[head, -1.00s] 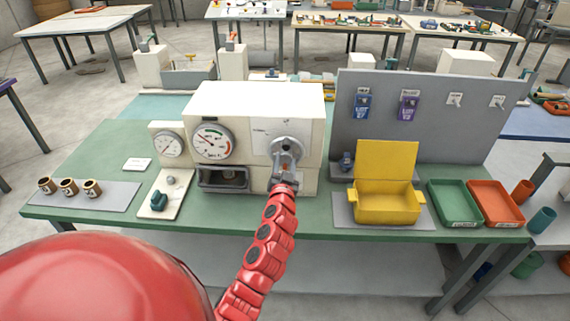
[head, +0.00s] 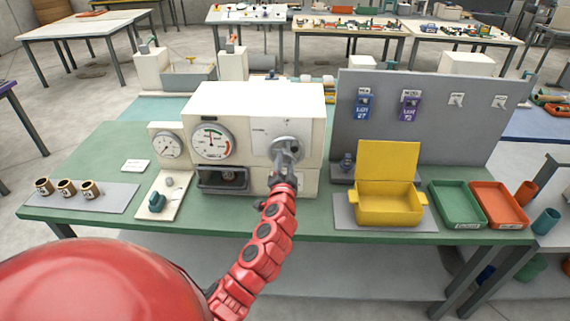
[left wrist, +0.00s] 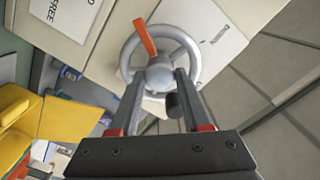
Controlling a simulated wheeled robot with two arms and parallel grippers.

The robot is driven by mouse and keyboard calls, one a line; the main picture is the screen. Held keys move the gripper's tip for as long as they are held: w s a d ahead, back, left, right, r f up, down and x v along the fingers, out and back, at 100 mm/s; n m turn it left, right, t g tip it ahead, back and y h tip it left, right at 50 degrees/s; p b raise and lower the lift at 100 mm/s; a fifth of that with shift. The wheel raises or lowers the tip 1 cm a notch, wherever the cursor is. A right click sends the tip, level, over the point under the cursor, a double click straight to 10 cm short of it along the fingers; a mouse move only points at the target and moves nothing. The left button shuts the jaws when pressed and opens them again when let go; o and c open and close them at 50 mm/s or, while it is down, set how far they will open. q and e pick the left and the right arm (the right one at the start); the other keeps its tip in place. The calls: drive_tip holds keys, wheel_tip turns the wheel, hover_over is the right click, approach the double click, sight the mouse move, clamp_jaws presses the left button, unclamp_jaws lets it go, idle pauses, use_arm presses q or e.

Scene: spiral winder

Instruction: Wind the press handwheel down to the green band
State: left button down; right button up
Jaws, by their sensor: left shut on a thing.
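The cream press (head: 250,105) stands on the green bench with a large round dial (head: 211,141) on its front. The dial has coloured marks near its top; its needle is too small to read surely. The grey handwheel (head: 287,143) is at the right of the press front. It also shows in the left wrist view (left wrist: 194,50), with an orange pointer (left wrist: 147,38) over its rim. My left gripper (head: 286,152) is shut on the handwheel, its fingers on either side of the hub in the left wrist view (left wrist: 159,76). It hides part of the wheel.
A smaller gauge (head: 168,146) stands left of the press. A yellow box (head: 388,203) with its lid up, a green tray (head: 455,222) and a red tray (head: 500,222) are at the right. Several brown cups stand at the left on a grey mat (head: 112,198).

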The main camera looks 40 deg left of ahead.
use_arm(q)
drive_tip(key=shift+f, duration=0.1)
drive_tip(key=shift+c, duration=1.8)
unclamp_jaws()
drive_tip(key=shift+s, duration=0.1)
drive_tip(key=v, duration=1.7)
drive_tip(key=shift+d, duration=0.2)
